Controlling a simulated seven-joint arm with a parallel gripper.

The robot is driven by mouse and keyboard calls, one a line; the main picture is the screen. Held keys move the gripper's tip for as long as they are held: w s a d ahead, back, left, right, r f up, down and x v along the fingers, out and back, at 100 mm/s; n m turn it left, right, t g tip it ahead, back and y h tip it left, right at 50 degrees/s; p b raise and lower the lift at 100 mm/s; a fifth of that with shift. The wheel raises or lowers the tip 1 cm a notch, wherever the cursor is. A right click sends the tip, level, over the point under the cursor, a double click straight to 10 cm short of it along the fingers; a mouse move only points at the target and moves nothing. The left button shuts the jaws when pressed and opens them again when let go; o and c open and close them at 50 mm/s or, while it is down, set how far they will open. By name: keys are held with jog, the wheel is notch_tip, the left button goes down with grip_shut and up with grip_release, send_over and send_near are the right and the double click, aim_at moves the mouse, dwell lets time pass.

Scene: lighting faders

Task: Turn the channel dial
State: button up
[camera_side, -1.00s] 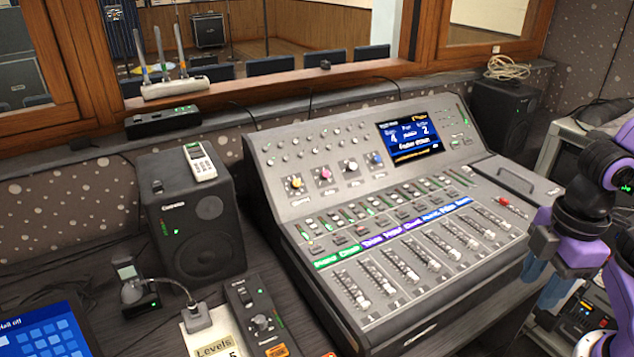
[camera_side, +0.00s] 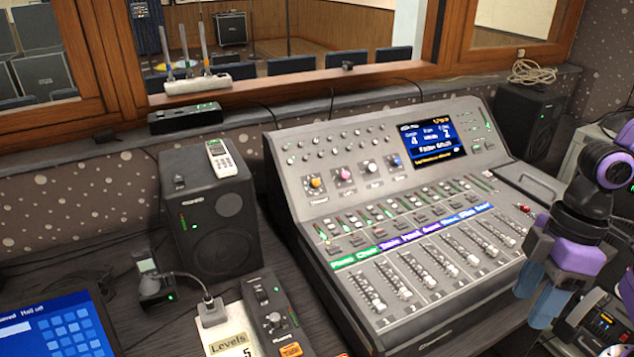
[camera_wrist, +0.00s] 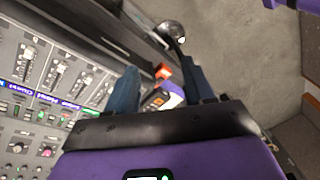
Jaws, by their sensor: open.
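The mixing console (camera_side: 492,165) carries a row of larger knobs: a yellow-orange knob (camera_side: 315,183), a pink knob (camera_side: 346,174), a white knob (camera_side: 371,167) and a blue knob (camera_side: 396,160). I cannot tell which dial is the channel dial; a small box left of the console also has a knob (camera_side: 273,319). My gripper (camera_side: 538,293) has blue fingers pointing down, apart and empty, at the console's right front edge, away from the knobs. In the wrist view my gripper (camera_wrist: 162,92) is open, with the console on the left.
Faders and coloured channel labels (camera_side: 410,236) cover the console's lower face. Its screen (camera_side: 432,142) is lit. A black speaker (camera_side: 217,215) stands left of the console.

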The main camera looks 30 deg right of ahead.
jog(key=w+a+r+m+y, duration=0.3)
jog(key=w+a+m+y, duration=0.15)
jog(key=w+a, duration=0.5)
jog(key=w+a+r+m+t+y, duration=0.2)
jog(key=w+a+m+t, duration=0.3)
jog(key=w, duration=0.6)
jog(key=m+t+h, duration=0.4)
jog(key=m+h, duration=0.4)
jog(key=m, duration=1)
send_over(315, 183)
jog(key=s+d, duration=0.2)
jog(key=s, duration=1.1)
notch_tip(315, 183, down, 4)
jog(key=x, duration=1.7)
jog(key=shift+w+a+r, duration=0.1)
jog(key=shift+w+a, duration=0.15)
jog(key=shift+w, duration=0.1)
jog(key=shift+t, duration=0.3)
grip_shut()
